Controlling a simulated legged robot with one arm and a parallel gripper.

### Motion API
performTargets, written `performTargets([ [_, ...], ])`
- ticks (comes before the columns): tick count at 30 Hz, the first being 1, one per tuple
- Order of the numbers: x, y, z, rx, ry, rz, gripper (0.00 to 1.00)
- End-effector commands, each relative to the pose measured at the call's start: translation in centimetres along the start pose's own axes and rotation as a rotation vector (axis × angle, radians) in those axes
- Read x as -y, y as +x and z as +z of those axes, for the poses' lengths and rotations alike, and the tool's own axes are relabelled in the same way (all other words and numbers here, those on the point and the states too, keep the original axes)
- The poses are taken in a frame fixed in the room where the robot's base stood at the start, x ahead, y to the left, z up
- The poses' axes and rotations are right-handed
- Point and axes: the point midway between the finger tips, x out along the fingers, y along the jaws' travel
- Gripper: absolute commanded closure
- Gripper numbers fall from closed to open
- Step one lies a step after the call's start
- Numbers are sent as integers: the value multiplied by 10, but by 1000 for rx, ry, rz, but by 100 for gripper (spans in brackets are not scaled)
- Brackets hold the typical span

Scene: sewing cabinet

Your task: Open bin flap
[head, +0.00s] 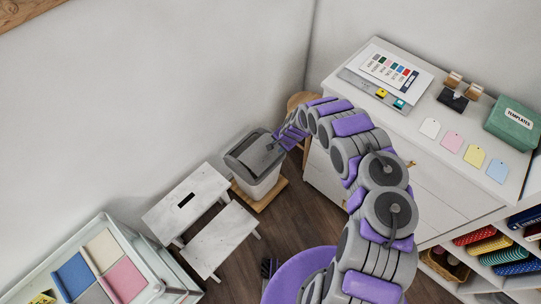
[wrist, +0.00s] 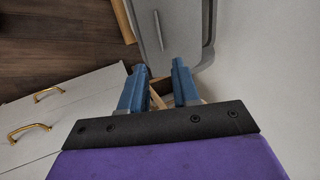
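The bin (head: 262,183) is a pale box with a dark grey lid, standing beside the wall. Its flap (head: 258,154) is a grey panel in the lid and looks shut. In the wrist view the grey flap (wrist: 178,25) fills the top middle, with a thin metal bar handle (wrist: 158,30) on it. My gripper (head: 284,139) reaches the bin's right side from above. In the wrist view its two blue fingers (wrist: 159,72) are apart with nothing between them, just short of the lid's near edge. Contact with the bin cannot be told.
The bin stands on a wooden board (head: 270,196). A white step stool (head: 215,243) is to its left. A white drawer cabinet (head: 335,185) with brass handles (wrist: 28,130) is close on the right. Dark wooden floor (head: 290,215) lies between. A wall (wrist: 270,80) is close beside the gripper.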

Motion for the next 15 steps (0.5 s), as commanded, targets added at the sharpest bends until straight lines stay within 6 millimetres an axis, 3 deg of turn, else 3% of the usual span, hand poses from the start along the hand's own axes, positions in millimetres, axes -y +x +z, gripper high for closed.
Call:
performTargets([
  [1, 0, 13, 2, 2, -2, 0, 69],
  [15, -2, 97, 2, 1, -1, 3, 69],
])
